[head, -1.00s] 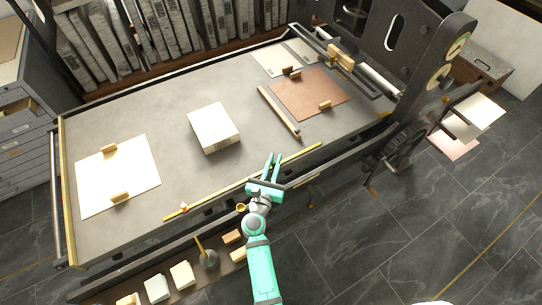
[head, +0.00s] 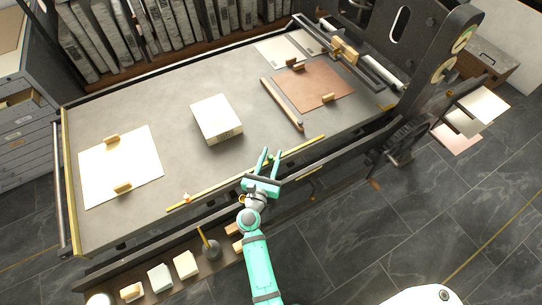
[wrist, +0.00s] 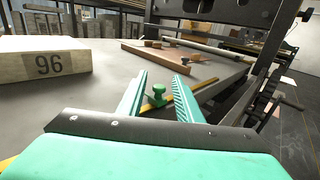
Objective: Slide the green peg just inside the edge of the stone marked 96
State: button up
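The stone marked 96 (head: 216,117) is a pale block lying on the grey press bed. In the wrist view the stone (wrist: 45,64) stands at the left, its number facing me. The green peg (wrist: 158,94) shows in the wrist view, a small knobbed piece at the yellow rule (wrist: 150,105), between my fingers. My gripper (head: 271,155) is open at the bed's near edge, right of and nearer than the stone. In the wrist view my gripper (wrist: 160,82) has a finger on each side of the peg, with gaps visible.
The long yellow rule (head: 225,188) runs along the bed's near edge, with a small orange-red marker (head: 187,198) on it. A wooden bar (head: 282,104) and a brown sheet (head: 320,88) lie right of the stone. A white sheet (head: 110,165) lies left. Bed between is clear.

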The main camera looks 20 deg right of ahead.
jog(key=v, duration=1)
jog(key=shift+s+a, duration=0.2)
jog(key=shift+s, duration=0.05)
jog(key=shift+s, duration=0.1)
